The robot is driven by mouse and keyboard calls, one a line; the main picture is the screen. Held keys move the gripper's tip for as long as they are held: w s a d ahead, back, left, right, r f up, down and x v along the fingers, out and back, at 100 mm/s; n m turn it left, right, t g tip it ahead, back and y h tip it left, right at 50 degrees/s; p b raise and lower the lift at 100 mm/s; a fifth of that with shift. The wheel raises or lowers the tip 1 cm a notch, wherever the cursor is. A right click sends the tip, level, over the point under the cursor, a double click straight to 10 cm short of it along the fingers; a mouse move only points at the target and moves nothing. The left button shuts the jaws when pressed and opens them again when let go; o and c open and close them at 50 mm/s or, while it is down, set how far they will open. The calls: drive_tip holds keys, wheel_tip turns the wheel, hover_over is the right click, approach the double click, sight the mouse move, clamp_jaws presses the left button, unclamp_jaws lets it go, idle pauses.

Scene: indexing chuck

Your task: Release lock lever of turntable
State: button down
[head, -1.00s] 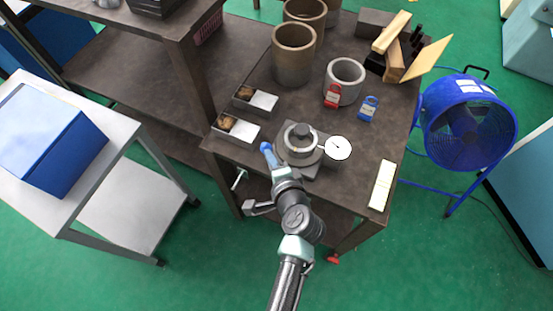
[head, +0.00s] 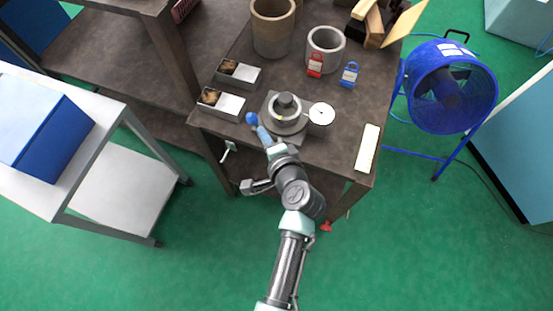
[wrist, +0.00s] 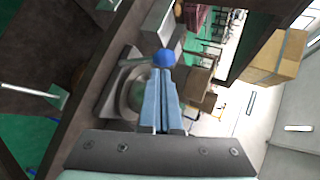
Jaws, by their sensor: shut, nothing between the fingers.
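The turntable (head: 285,122) is a round grey chuck on a square base plate near the table's front edge. A blue ball knob (head: 252,118), apparently the lock lever's end, stands at its left side. In the wrist view the knob (wrist: 164,57) shows just beyond the fingertips (wrist: 161,72). I cannot tell whether they touch. The turntable (wrist: 129,95) is partly hidden behind the fingers there.
A white round dial (head: 321,113) sits right of the turntable. Two open boxes (head: 222,103) lie to the left. A pale bar (head: 367,148) lies at the right edge.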

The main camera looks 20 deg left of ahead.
drive_tip(key=v, duration=1)
drive_tip(key=shift+s+a+r+b, duration=0.15)
drive_tip(key=shift+a+r+b, duration=0.15)
drive_tip(key=shift+r, duration=0.05)
